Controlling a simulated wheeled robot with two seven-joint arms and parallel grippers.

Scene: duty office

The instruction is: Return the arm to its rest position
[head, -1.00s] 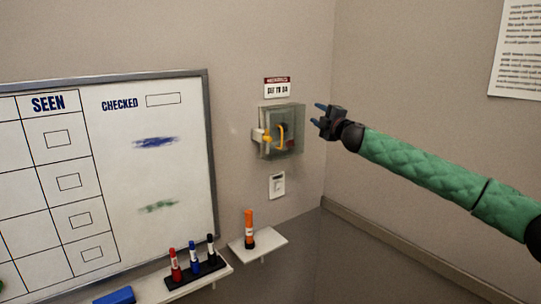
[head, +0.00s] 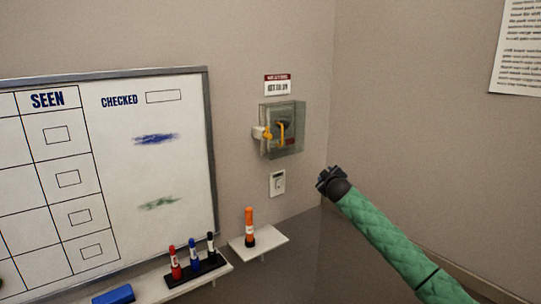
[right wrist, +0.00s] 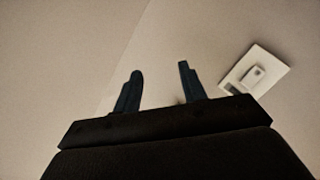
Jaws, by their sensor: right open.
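My right arm, with a green quilted sleeve, comes in from the lower right of the head view. Its gripper (head: 324,175) is in front of the wall near the corner, below and right of the clear box (head: 292,140) with the yellow handle (head: 281,132) inside. In the right wrist view the two dark fingers (right wrist: 158,88) stand apart with nothing between them. The gripper touches nothing that I can see. My left gripper is not in view.
A white wall switch (head: 277,183) is left of the gripper; it also shows in the right wrist view (right wrist: 254,72). A small shelf (head: 270,241) holds an orange marker (head: 249,229). A whiteboard (head: 190,105) with a marker ledge (head: 222,269) is at left.

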